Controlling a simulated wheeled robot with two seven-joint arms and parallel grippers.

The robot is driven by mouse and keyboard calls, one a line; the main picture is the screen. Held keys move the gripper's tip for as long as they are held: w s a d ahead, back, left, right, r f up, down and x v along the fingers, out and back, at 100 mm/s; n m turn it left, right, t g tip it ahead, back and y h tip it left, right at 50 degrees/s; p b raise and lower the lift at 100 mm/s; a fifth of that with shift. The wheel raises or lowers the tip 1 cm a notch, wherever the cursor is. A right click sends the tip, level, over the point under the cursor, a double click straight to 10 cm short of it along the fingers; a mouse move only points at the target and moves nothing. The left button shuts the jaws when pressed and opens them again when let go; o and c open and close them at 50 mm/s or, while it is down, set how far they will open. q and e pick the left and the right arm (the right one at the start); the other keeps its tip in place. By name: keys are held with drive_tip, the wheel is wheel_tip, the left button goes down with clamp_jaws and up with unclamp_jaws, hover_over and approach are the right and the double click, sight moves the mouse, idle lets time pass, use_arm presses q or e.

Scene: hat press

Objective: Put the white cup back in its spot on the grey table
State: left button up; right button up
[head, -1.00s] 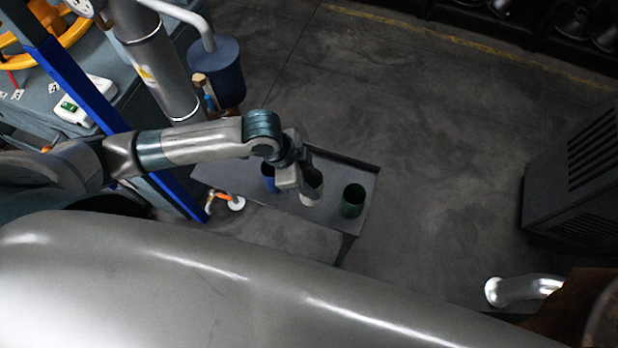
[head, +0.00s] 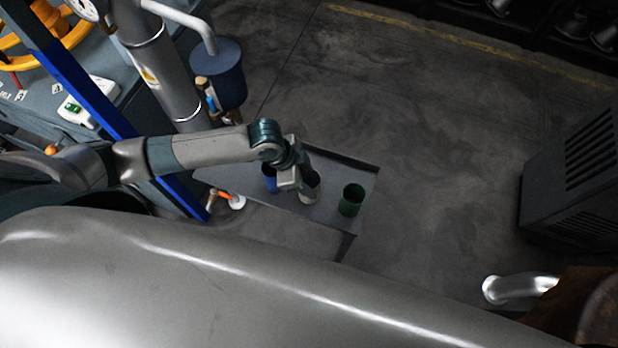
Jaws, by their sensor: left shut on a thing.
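The white cup (head: 311,192) is at my left gripper (head: 302,184), over the middle of the grey table (head: 325,212), between a blue cup and a green cup. My left gripper is shut on the white cup and hides part of it. Whether the cup's base touches the table top cannot be told from this view. The blue cup (head: 269,178) stands to the left, partly hidden by my gripper. The green cup (head: 351,200) stands to the right, near the table's right end. My right gripper is not in view.
A blue post (head: 100,110) and a grey cylinder (head: 165,75) stand left of the table. A blue pot (head: 224,76) hangs behind it. A dark vented cabinet (head: 575,180) is at the right. The floor between is open.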

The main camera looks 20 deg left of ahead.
use_arm(q)
drive_tip(key=shift+f, duration=0.25)
drive_tip(key=o, duration=1.6)
drive_tip(key=shift+c, duration=0.2)
drive_tip(key=shift+r, duration=0.1)
drive_tip(key=b+v, duration=0.2)
drive_tip(key=v, duration=1)
drive_tip(key=shift+r, duration=0.1)
